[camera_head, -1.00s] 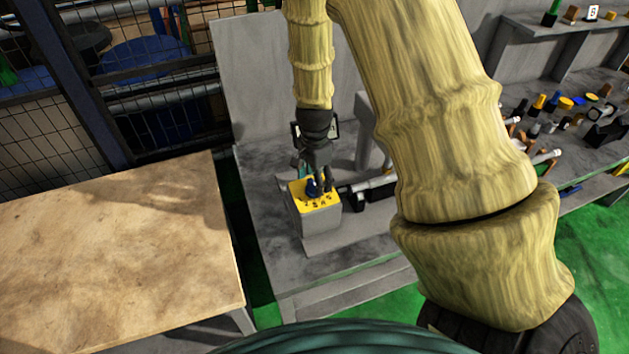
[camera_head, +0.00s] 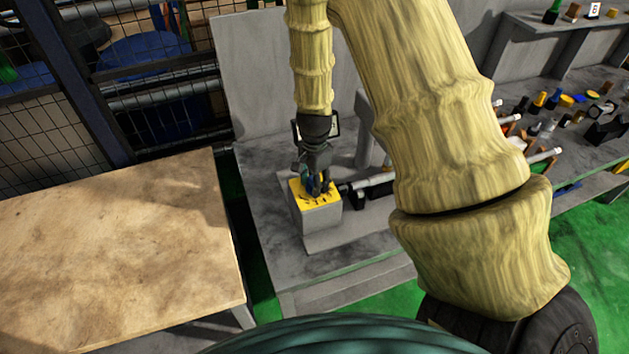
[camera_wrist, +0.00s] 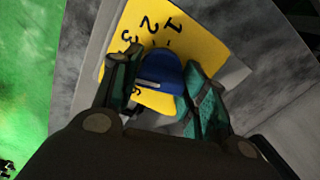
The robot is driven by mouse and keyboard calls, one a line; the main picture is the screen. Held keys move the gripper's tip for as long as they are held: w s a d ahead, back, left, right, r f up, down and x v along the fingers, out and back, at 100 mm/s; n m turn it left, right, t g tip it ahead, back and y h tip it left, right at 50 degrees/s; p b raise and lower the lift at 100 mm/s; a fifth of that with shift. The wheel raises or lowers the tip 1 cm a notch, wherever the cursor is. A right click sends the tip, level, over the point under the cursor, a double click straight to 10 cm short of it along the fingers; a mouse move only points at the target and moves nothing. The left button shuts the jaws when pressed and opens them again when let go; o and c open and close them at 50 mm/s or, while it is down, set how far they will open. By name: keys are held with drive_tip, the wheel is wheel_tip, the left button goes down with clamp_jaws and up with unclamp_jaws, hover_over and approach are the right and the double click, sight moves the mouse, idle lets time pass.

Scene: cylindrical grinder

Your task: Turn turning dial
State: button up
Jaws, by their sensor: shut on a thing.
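The turning dial is a blue knob (camera_wrist: 158,72) on a yellow plate (camera_wrist: 195,30) with black numbers around it, in the wrist view. In the head view the yellow plate (camera_head: 300,197) tops a small grey box (camera_head: 319,216) on the grey bench. My gripper (camera_wrist: 160,88) reaches down over the plate with one teal finger on each side of the blue knob, shut on it. In the head view my gripper (camera_head: 314,182) hides most of the knob. Part of the numbering is hidden behind the fingers.
A grey cylindrical part (camera_head: 376,180) lies on the bench just right of the box. A wooden table (camera_head: 110,260) stands at the left. Several small tools and coloured parts (camera_head: 565,101) lie on the bench at the right. A mesh fence (camera_head: 50,140) stands behind.

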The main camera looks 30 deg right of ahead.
drive_tip(key=shift+n, duration=0.4)
drive_tip(key=shift+n+b, duration=0.3)
drive_tip(key=shift+n, duration=2.2)
drive_tip(key=o, duration=1)
drive_tip(key=shift+r, duration=0.15)
wheel_tip(320, 180, up, 12)
drive_tip(key=shift+f, duration=0.1)
drive_tip(key=shift+d, duration=0.1)
